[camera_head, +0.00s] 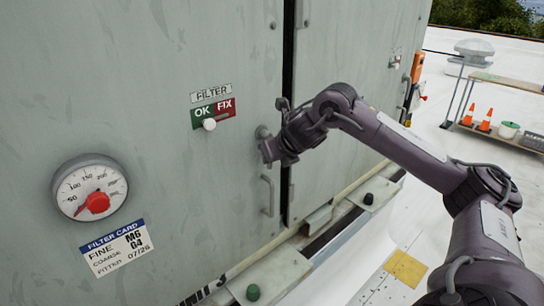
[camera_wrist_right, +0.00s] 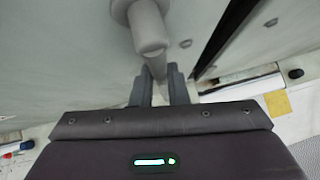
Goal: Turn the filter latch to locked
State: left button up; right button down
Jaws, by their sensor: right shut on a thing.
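The filter latch (camera_head: 262,131) is a grey round hub with a lever on the cooler's panel, left of the dark vertical door gap. In the right wrist view the latch (camera_wrist_right: 150,35) is near the top, its lever reaching down between my fingers. My right gripper (camera_head: 268,151) is at the latch; its fingers (camera_wrist_right: 160,84) are shut on the lever. In the head view the gripper hides much of the lever, so its exact angle is hard to tell. My left gripper is in neither view.
A D-shaped handle (camera_head: 267,195) is just below the gripper. Left are a FILTER sign (camera_head: 211,92), an OK/FIX plate (camera_head: 227,107) with a white knob (camera_head: 209,124), a gauge (camera_head: 90,187) and a filter card (camera_head: 117,247). A ledge (camera_head: 272,279) runs below.

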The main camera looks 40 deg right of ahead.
jog(key=c, duration=1.4)
grip_release()
jog(key=d+b+v, duration=0.1)
jog(key=v, duration=0.6)
jog(key=shift+s+a+r+b, duration=0.25)
jog(key=shift+a+r+b, duration=0.1)
jog(key=shift+a, duration=0.2)
jog(key=shift+f, duration=0.1)
